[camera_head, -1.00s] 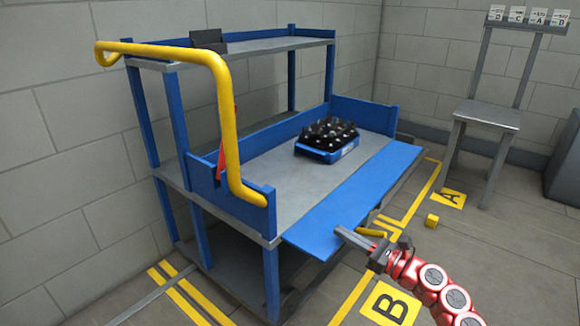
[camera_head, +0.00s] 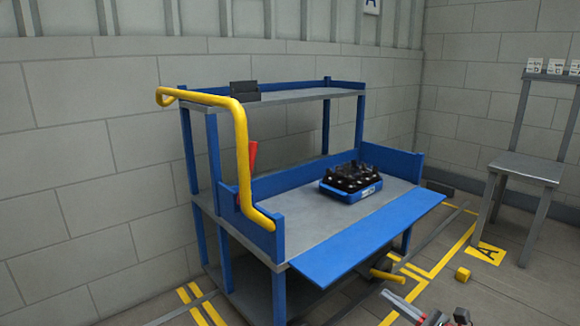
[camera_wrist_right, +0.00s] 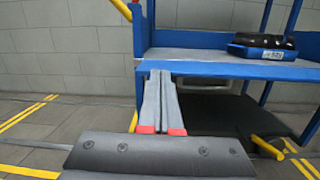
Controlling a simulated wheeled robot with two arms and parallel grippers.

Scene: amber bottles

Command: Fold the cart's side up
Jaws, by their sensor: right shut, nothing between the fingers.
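The cart (camera_head: 310,217) has blue posts, grey shelves and a yellow handle (camera_head: 243,160). Its blue side panel (camera_head: 370,235) lies folded outward, roughly flat, along the front edge of the middle shelf. The panel's edge (camera_wrist_right: 230,69) also shows in the right wrist view. My right gripper (camera_head: 388,296) is at the bottom of the head view, below and in front of the panel, apart from it there. In the wrist view its fingers (camera_wrist_right: 161,76) are together and empty, pointing toward the panel's left end. My left gripper is not in view.
A blue crate of dark bottles (camera_head: 350,183) stands on the middle shelf behind the panel. A red lever (camera_head: 252,156) is by the handle. A grey chair-like stand (camera_head: 525,168) is at the right. A small yellow block (camera_head: 462,274) lies on the floor.

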